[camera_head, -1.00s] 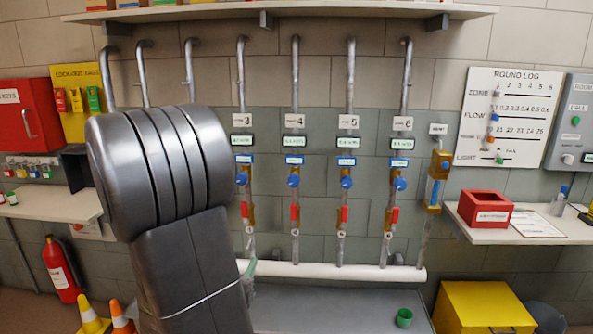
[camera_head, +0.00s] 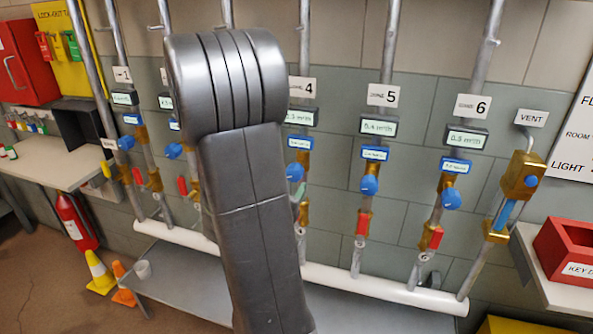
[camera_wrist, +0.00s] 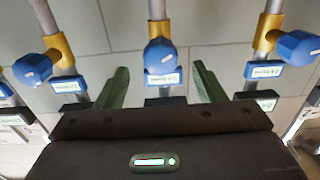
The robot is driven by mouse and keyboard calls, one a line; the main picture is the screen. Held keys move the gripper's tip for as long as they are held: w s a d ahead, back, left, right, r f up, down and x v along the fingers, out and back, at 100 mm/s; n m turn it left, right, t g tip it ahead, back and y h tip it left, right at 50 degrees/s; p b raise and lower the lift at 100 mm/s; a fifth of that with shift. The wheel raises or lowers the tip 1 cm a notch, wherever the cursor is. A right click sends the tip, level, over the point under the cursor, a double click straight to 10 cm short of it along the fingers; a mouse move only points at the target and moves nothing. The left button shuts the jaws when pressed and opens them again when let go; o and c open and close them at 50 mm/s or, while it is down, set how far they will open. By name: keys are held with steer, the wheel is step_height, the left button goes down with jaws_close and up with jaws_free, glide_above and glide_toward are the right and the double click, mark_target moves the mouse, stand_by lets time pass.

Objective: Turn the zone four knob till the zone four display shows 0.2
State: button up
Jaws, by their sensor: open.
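The zone four line, under the "4" sign (camera_head: 303,88), has a small display (camera_head: 299,117); its digits are too small to read surely. Below a blue label (camera_head: 299,143) is the round blue zone four knob (camera_head: 294,172), partly covered by my arm and a greenish finger. In the wrist view, which looks inverted, my gripper (camera_wrist: 160,74) is open. Its two green fingers stand apart on either side of a blue knob (camera_wrist: 160,55), apparently zone four's. I see a gap on each side and cannot tell the depth between fingers and knob.
Zone five's knob (camera_head: 369,185) and zone six's knob (camera_head: 451,199) are to the right, with red-handled valves below. A white horizontal pipe (camera_head: 385,291) runs underneath. The vent valve (camera_head: 521,178) and a red box (camera_head: 566,250) are further right. Traffic cones (camera_head: 100,273) stand at lower left.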

mark_target(296, 171)
steer(key=x, duration=0.8)
steer(key=shift+w+p, duration=0.25)
steer(key=shift+p, duration=0.05)
steer(key=c, duration=1)
